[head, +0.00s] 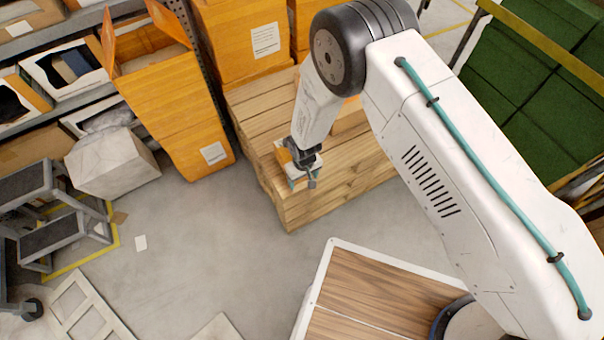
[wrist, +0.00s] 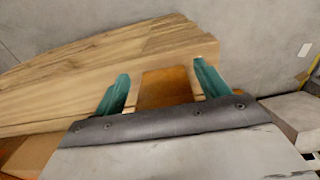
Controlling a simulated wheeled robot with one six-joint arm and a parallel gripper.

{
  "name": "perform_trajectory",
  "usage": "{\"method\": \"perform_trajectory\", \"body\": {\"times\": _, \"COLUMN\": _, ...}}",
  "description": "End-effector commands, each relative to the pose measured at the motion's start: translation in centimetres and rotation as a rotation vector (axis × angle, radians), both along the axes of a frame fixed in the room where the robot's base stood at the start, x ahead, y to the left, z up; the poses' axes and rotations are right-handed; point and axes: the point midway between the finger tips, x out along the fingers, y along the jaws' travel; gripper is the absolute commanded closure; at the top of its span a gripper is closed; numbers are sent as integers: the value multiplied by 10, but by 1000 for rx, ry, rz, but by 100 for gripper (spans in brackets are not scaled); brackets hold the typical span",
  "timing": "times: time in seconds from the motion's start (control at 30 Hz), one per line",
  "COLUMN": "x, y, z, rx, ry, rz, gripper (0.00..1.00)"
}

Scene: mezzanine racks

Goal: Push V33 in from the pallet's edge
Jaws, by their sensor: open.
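A small orange box, probably V33 though no label is readable, sits at the near corner of the wooden pallet (head: 262,118). In the head view the box (head: 283,154) is largely hidden behind my gripper (head: 303,180). In the wrist view the orange box (wrist: 166,84) shows between the two teal fingers of my gripper (wrist: 162,88), which are apart. I cannot tell whether either finger touches it. The pallet's planks (wrist: 60,82) extend left of the box in the wrist view.
Large orange cartons (head: 240,40) stand at the pallet's back, and another orange stack (head: 180,120) stands to its left. A second orange box (head: 350,117) is partly hidden behind my arm. A step stool (head: 60,215) stands left. The grey floor (head: 220,235) in front is mostly clear.

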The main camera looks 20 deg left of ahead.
Motion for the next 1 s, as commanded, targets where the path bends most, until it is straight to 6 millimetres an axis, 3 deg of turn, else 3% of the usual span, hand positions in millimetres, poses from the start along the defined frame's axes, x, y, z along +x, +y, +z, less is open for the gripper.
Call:
{"method": "perform_trajectory", "body": {"times": 0.6, "x": 4, "y": 5, "z": 0, "rx": 1, "ry": -1, "rz": 0, "gripper": 26}}
{"method": "perform_trajectory", "body": {"times": 1.0, "x": -9, "y": -10, "z": 0, "rx": -1, "ry": 1, "rz": 0, "gripper": 26}}
